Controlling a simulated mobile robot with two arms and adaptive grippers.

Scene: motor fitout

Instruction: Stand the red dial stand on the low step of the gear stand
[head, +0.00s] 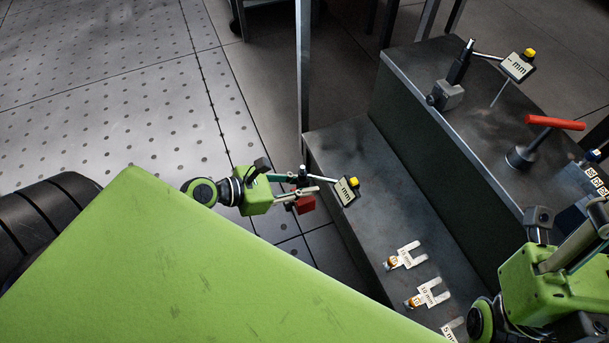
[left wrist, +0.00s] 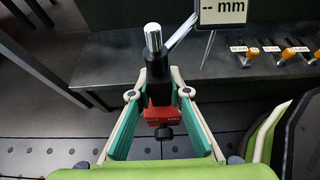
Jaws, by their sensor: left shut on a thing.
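The red dial stand (head: 305,204) has a red base, a dark post and an arm with a "-- mm" display (head: 346,191) with a yellow top. My left gripper (head: 304,196) is shut on it. In the left wrist view the red base (left wrist: 160,119) sits between the fingers, below the bright post top. In the head view the base appears left of the edge of the gear stand's low step (head: 345,142), and the display overlaps that edge. My right gripper (head: 575,245) is at the lower right; its fingertips are unclear.
Labelled fork-shaped gauges (head: 408,256) lie on the nearer low step. Its far part is bare. The high step carries a grey-based dial stand (head: 447,96) and a red-handled tool (head: 555,122). A metal post (head: 303,70) stands behind the low step.

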